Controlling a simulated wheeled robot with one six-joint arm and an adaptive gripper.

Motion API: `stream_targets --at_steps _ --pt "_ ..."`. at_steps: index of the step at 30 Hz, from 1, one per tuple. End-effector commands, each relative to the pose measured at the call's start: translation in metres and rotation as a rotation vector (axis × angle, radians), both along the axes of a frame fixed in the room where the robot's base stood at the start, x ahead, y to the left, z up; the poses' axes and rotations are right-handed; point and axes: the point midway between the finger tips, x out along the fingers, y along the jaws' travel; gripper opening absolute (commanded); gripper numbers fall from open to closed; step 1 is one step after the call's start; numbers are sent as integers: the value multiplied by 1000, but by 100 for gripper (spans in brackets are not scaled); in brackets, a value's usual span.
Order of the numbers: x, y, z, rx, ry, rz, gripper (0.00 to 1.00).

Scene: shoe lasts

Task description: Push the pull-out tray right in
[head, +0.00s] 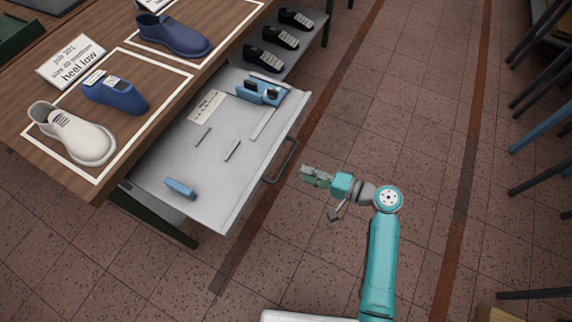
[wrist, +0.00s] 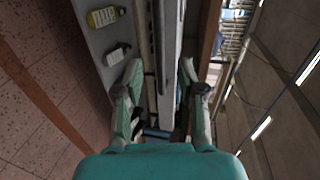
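The pull-out tray (head: 225,190) is a grey shallow drawer standing out from under the wooden workbench, with a dark bar handle (head: 283,161) on its front. It holds a blue clamp-like tool (head: 262,92), a small blue block (head: 180,188), thin grey rods and a white label. My gripper (head: 304,174) is in front of the tray, close to the handle but seemingly apart from it. In the wrist view my gripper (wrist: 161,82) has its fingers spread, with a grey edge, probably the tray front, seen between them. Whether anything touches is unclear.
On the workbench (head: 112,48) stand a white shoe (head: 72,135), a blue last (head: 116,95) and a blue shoe (head: 174,35) by a "heel low" card (head: 71,62). Several dark lasts (head: 263,59) lie on a lower shelf behind the tray. Tiled floor is clear around my arm; stool legs stand far right.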

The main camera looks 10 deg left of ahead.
Motion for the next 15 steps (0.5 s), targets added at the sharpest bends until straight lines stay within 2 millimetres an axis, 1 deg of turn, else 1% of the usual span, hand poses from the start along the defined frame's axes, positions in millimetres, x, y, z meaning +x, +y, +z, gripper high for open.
stream_targets --at_steps 1,3,9,15 --pt "2 10 -2 0 0 5 39" --pt "7 22 -5 -1 1 5 39" --pt "18 52 -11 -1 0 3 39" --pt "25 71 -16 -1 0 1 39"
